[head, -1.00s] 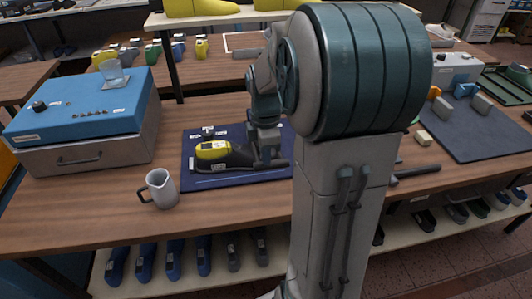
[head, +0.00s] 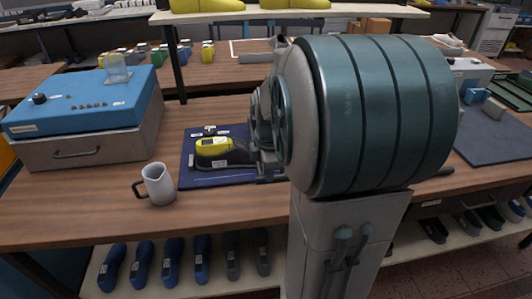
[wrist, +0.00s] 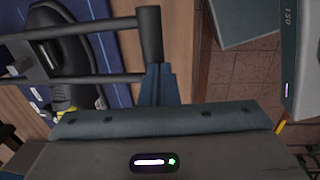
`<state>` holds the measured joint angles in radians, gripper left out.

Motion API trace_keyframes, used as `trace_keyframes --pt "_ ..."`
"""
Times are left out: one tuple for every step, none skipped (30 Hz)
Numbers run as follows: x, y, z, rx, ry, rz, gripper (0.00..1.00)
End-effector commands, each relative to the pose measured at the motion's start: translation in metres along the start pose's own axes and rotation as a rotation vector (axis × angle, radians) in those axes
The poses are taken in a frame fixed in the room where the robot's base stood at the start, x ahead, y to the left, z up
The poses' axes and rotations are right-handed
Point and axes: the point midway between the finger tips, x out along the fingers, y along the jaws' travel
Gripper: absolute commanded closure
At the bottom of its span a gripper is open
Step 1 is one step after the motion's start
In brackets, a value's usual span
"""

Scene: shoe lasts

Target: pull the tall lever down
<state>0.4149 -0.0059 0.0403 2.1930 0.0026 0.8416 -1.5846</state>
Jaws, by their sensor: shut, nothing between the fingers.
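What I take for the lever is a dark frame of two bars with a cylindrical grip (wrist: 149,35), in the wrist view; its bars run left over the mat. My gripper (wrist: 158,85) has its teal fingers together, close beside the grip's lower end; I cannot tell whether they touch. In the head view my gripper is mostly hidden behind my arm, and the lever cannot be made out clearly.
A white pitcher (head: 158,186) stands left of the mat. A blue-topped case (head: 85,100) is at the far left. A second dark mat (head: 490,140) is at the right. Shoe lasts stand on the shelf below (head: 280,285). The table front between pitcher and mat is clear.

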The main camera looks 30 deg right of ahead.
Motion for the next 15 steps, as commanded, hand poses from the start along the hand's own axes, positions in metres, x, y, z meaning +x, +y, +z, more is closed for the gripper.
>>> trace_keyframes --pt "0.0078 -0.0053 0.0008 0.002 -0.001 -0.019 1.00" --pt "0.0080 -0.0056 0.0008 0.002 -0.001 -0.020 1.00" --pt "0.0083 -0.0060 0.0007 0.001 -0.001 -0.022 1.00" --pt "0.0086 -0.0063 0.0007 0.001 -0.001 -0.024 1.00" --pt "0.0090 -0.0066 0.0007 0.001 -0.001 -0.025 1.00" --pt "0.0094 -0.0067 0.0006 0.001 -0.001 -0.026 1.00" --pt "0.0096 -0.0068 0.0006 0.001 -0.001 -0.026 1.00" --pt "0.0099 -0.0069 0.0006 0.001 -0.001 -0.027 1.00" --pt "0.0102 -0.0070 0.0005 0.001 -0.001 -0.028 1.00" --pt "0.0103 -0.0070 0.0005 0.000 -0.001 -0.028 1.00" --pt "0.0099 -0.0070 0.0004 0.000 -0.001 -0.028 1.00" --pt "0.0088 -0.0070 0.0003 0.000 -0.001 -0.028 1.00" --pt "0.0072 -0.0070 -0.0002 -0.001 -0.001 -0.027 1.00" --pt "0.0051 -0.0070 -0.0004 -0.001 -0.001 -0.027 1.00" --pt "0.0014 -0.0069 -0.0006 -0.002 -0.001 -0.026 1.00"
